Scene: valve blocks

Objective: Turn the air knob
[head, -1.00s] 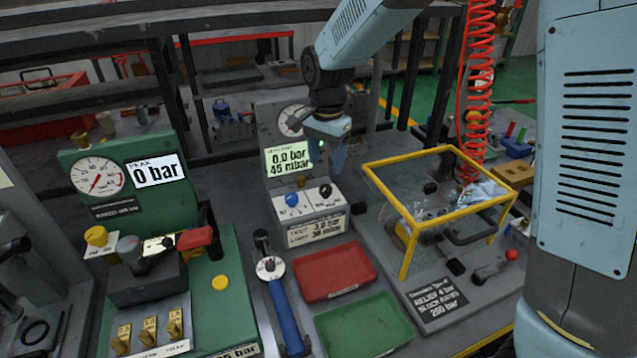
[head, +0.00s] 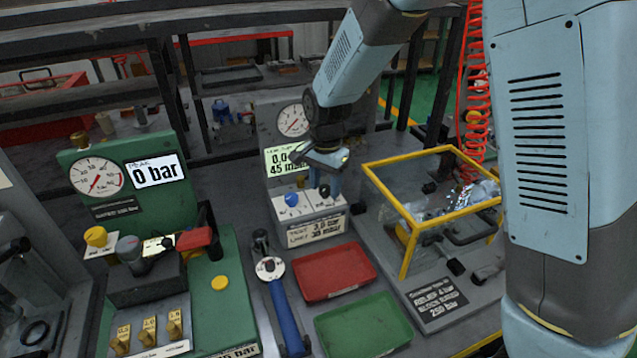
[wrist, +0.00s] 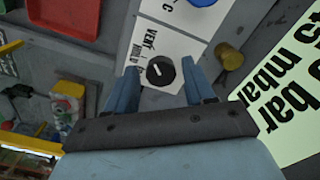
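The grey test panel (head: 318,231) has a white control face with a blue knob (head: 291,200) at left and a black knob (head: 324,191) at right. In the wrist view the black knob (wrist: 160,71) has a white pointer mark and lettering beside it that reads VENT and HOLD. The blue knob (wrist: 201,2) is cut off at the top edge there. I cannot read a label saying air. My gripper (head: 326,181) is open. In the wrist view its blue fingers (wrist: 159,68) stand on both sides of the black knob, with gaps visible between them and it.
A lit display (head: 284,163) and round gauge (head: 292,121) stand just behind my gripper. A brass fitting (wrist: 229,55) is close to one finger. A yellow-framed clear guard (head: 404,243) stands to the right. Red (head: 333,272) and green (head: 364,325) trays lie in front.

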